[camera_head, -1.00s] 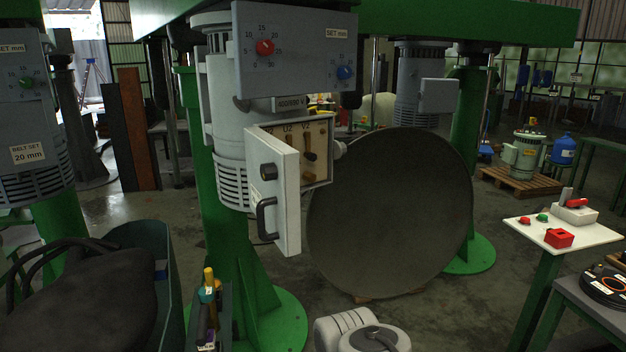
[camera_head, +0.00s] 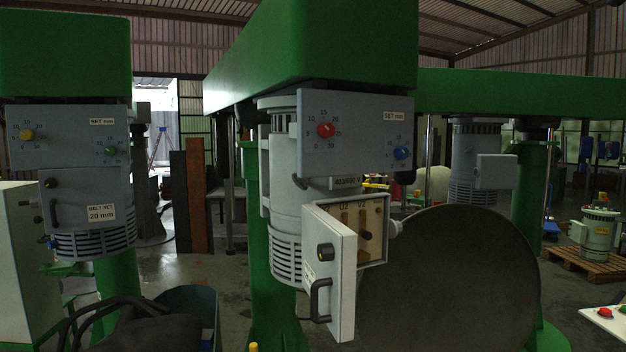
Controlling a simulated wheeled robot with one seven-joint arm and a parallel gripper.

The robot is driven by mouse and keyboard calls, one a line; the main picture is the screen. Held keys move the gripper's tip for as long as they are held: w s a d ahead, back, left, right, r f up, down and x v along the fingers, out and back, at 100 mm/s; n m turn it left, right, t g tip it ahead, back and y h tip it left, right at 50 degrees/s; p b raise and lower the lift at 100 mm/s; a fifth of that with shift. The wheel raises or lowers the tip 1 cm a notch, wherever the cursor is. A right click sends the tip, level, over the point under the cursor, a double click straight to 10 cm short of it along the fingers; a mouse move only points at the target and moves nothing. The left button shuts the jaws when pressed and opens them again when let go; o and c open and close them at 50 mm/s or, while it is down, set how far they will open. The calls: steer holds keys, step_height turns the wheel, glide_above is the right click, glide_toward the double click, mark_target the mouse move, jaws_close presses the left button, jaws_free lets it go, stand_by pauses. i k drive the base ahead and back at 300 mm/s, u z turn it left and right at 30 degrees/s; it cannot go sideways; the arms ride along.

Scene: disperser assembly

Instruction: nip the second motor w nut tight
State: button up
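The middle motor (camera_head: 285,205) is a grey upright housing on a green column. Its terminal box (camera_head: 378,250) stands open, with the light door (camera_head: 330,270) swung out toward me. Inside, I see the labels U2 and V2 above brass-coloured strips (camera_head: 362,225) and a dark knob-like piece on the right strip. The door covers the left part of the box, so the w terminal and its nut cannot be made out. Another motor (camera_head: 95,235), with its grey box shut, hangs at the left. My gripper is not in view.
A grey panel with red and blue knobs (camera_head: 357,133) hangs above the open box. A large dark disc (camera_head: 450,285) stands close behind on the right. A dark bag with cables (camera_head: 130,325) and a bin (camera_head: 190,308) are lower left. A white-topped stand (camera_head: 606,322) is lower right.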

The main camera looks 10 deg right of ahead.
mark_target(362, 256)
steer(key=u, duration=0.5)
steer(key=k, duration=1)
steer(key=z, duration=0.45)
steer(key=i, duration=1.6)
steer(key=u, duration=0.9)
